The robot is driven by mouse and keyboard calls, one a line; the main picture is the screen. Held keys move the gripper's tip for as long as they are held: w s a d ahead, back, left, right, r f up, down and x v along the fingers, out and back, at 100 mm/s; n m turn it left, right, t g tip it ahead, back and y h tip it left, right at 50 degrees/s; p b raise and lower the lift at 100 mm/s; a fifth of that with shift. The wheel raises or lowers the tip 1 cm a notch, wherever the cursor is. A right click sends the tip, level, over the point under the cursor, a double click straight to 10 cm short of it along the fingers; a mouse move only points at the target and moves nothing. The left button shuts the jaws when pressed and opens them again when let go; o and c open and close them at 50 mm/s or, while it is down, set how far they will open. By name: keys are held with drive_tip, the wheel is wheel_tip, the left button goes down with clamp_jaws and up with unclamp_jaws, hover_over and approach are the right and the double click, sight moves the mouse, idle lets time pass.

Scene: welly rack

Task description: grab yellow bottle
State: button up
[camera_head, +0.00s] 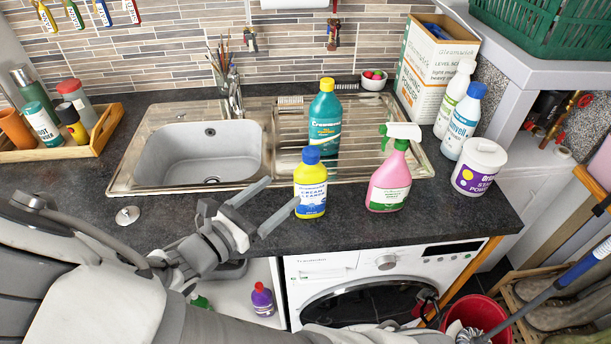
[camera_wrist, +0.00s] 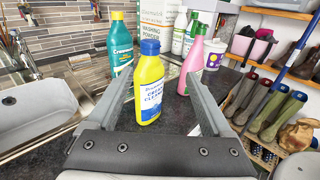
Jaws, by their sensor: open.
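The yellow bottle (camera_head: 310,188) has a blue cap and a label reading cream cleaner. It stands upright on the dark worktop, in front of the sink's drainer. In the wrist view the yellow bottle (camera_wrist: 149,85) stands beyond and between my two fingers. My gripper (camera_head: 282,196) is open and empty, just left of the bottle, with its fingers pointing toward it. In the wrist view my gripper (camera_wrist: 158,98) shows its fingers spread to either side of the bottle. I cannot tell whether either finger touches it.
A teal bottle (camera_head: 325,122) stands behind on the drainer. A pink spray bottle (camera_head: 388,180) stands close on the right. A white tub (camera_head: 479,166) and white bottles (camera_head: 460,120) are further right. The sink (camera_head: 205,150) is behind my gripper. The worktop's front edge (camera_head: 380,237) is near.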

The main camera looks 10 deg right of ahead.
sight(307, 160)
drive_tip(key=shift+n+t, duration=0.4)
drive_tip(key=shift+t, duration=0.2)
drive_tip(key=x, duration=1.1)
drive_tip(key=shift+w+a+p, duration=0.15)
drive_tip(key=shift+w+p, duration=0.25)
drive_tip(key=shift+w, duration=0.05)
drive_tip(key=x, duration=0.5)
drive_tip(key=shift+w+p, duration=0.3)
drive_tip(key=shift+w, duration=0.05)
clamp_jaws()
